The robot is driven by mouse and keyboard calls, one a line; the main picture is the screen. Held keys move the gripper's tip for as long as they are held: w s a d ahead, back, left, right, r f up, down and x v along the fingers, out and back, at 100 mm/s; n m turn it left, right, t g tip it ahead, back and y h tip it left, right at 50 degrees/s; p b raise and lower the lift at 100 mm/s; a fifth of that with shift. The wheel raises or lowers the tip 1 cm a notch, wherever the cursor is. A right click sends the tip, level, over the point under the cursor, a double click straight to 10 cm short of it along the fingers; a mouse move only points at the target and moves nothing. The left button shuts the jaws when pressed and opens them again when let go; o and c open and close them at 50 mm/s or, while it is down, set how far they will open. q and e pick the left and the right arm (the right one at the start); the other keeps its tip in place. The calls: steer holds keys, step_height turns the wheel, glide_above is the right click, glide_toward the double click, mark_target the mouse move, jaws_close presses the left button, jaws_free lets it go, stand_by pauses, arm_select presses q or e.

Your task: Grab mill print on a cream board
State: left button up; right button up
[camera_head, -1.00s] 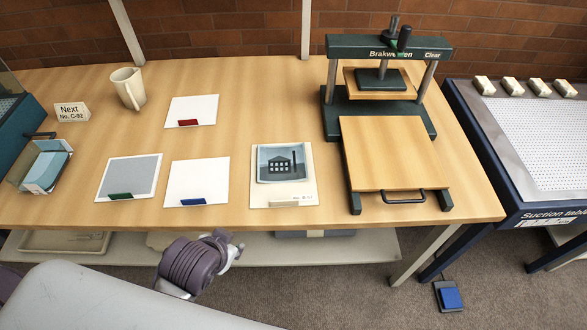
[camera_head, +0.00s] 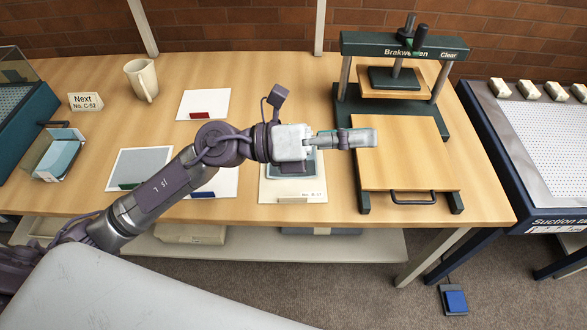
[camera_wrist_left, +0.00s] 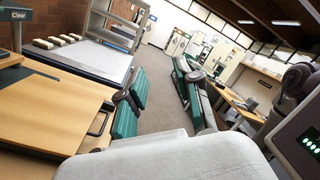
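The mill print on a cream board (camera_head: 292,187) lies flat near the table's front edge in the head view. My left wrist and gripper cover its upper part, so most of the picture is hidden. A pale clip or label sits on its front edge. My left gripper (camera_head: 372,138) is above the table, reaching right past the print, with its fingers over the press's wooden board. In the left wrist view my left gripper (camera_wrist_left: 160,98) shows two teal-padded fingers apart with nothing between them. My right gripper is in neither view.
The press (camera_head: 402,48) with its wooden board (camera_head: 408,170) stands right of the print. Boards with red, green and blue clips lie to the left, near a mug (camera_head: 141,80), a "Next No. C-92" sign (camera_head: 86,102) and a clear tray (camera_head: 53,155). A suction table (camera_head: 545,130) is at right.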

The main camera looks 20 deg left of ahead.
arm_select(q)
step_height(320, 180, down, 4)
steer(key=m+g+y, duration=0.3)
steer(key=m, duration=0.1)
steer(key=m+y, duration=0.4)
steer(key=y, duration=0.8)
glide_toward(293, 197)
steer(key=f, duration=0.1)
steer(key=w+f, duration=0.1)
steer(key=d+f+p, duration=0.1)
steer(key=shift+w, duration=0.25)
steer(key=p+x, duration=0.1)
steer(key=x, duration=0.1)
steer(key=s+p+x, duration=0.1)
steer(key=x, duration=0.1)
steer(key=shift+d+f, duration=0.15)
steer(key=shift+f, duration=0.25)
steer(key=shift+w+d+f, duration=0.1)
steer(key=shift+d+f, duration=0.05)
steer(key=shift+f, duration=0.25)
jaws_close()
